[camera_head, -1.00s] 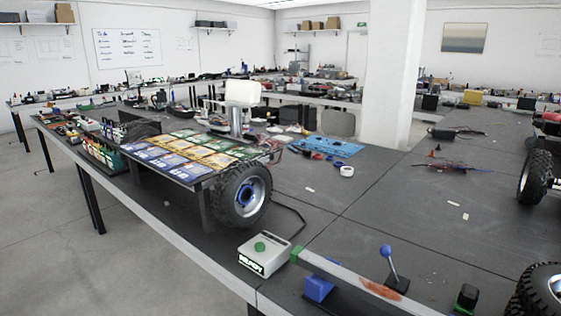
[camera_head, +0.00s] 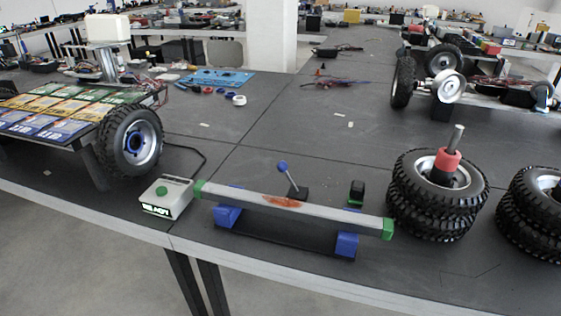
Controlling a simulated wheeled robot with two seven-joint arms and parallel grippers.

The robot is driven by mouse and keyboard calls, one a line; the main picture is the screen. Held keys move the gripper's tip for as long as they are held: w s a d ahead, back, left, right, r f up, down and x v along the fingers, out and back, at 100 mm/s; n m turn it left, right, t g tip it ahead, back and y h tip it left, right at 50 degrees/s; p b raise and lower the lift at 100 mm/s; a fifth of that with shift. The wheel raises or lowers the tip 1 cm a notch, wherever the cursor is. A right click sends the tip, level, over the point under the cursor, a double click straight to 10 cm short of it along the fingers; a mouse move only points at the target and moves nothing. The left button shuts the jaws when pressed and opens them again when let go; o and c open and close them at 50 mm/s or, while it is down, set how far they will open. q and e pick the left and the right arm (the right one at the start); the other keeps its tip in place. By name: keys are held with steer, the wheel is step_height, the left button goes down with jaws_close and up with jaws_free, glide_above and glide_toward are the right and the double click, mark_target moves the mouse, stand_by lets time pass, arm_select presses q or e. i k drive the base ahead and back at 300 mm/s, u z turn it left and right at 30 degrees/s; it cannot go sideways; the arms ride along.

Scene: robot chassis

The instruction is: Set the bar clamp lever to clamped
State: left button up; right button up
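The lever (camera_head: 288,174) has a blue ball knob and a thin metal stem on a small black base. It stands just behind the middle of a grey bar (camera_head: 330,213), with its stem tilted to the left. The bar has green end caps and an orange-brown patch near its middle. It rests on two blue blocks, a left one (camera_head: 227,215) and a right one (camera_head: 346,245). A small black and green piece (camera_head: 356,193) stands behind the bar, right of the lever. Neither of my grippers shows in the head view.
A white box (camera_head: 167,196) with a green button and a lit READY sign sits left of the bar. Stacked tyres (camera_head: 432,222) with a red-collared post stand at the right. A wheeled chassis with colourful panels (camera_head: 62,109) is at the left. The table behind the lever is mostly clear.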

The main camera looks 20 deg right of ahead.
mark_target(282, 166)
steer(key=u, duration=1.2)
steer(key=k, duration=0.75)
steer(key=z, duration=0.85)
